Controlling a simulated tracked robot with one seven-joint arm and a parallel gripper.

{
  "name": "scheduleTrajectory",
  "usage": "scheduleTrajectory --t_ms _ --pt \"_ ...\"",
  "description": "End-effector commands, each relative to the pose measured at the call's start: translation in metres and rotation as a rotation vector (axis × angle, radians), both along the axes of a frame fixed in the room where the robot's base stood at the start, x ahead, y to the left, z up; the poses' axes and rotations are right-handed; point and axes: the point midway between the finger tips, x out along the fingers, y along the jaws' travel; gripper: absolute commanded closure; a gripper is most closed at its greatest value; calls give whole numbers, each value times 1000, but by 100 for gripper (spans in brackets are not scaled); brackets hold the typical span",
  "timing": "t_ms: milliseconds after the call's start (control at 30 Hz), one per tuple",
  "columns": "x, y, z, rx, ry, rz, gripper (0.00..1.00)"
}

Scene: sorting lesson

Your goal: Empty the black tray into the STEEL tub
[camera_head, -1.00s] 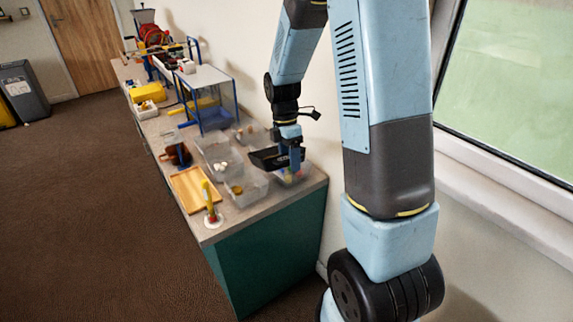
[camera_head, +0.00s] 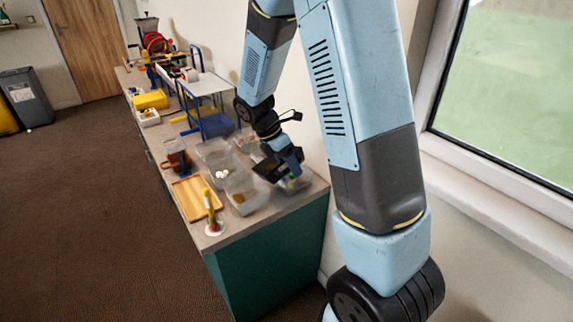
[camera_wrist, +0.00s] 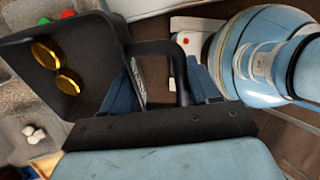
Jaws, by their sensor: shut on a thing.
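My gripper (camera_head: 287,166) is shut on the handle of the black tray (camera_head: 267,169), above the tubs at the near end of the counter. In the wrist view the tray (camera_wrist: 104,40) fills the left side, its handle between my blue fingers (camera_wrist: 163,82). Two shiny gold round pieces (camera_wrist: 58,68) lie in the tray. The tray looks tilted. Another tub (camera_head: 262,201) holds golden-brown pieces, and one (camera_head: 234,184) holds white pieces. I cannot tell which tub is the STEEL one; no label is readable.
A blue-framed rack (camera_head: 207,125) and a yellow box (camera_head: 151,100) stand farther back. The wall and window are close on the right.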

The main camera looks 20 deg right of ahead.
Motion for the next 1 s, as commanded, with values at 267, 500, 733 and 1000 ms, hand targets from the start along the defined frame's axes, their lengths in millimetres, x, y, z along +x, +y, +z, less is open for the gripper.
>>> scheduleTrajectory --t_ms 267,500,733,1000 --pt "1 4 -9 -152 -48 82 73" --pt "3 6 -16 -288 -93 151 73" --pt "0 14 -25 -444 -138 198 73" --pt "-3 24 -36 -624 -196 258 73"
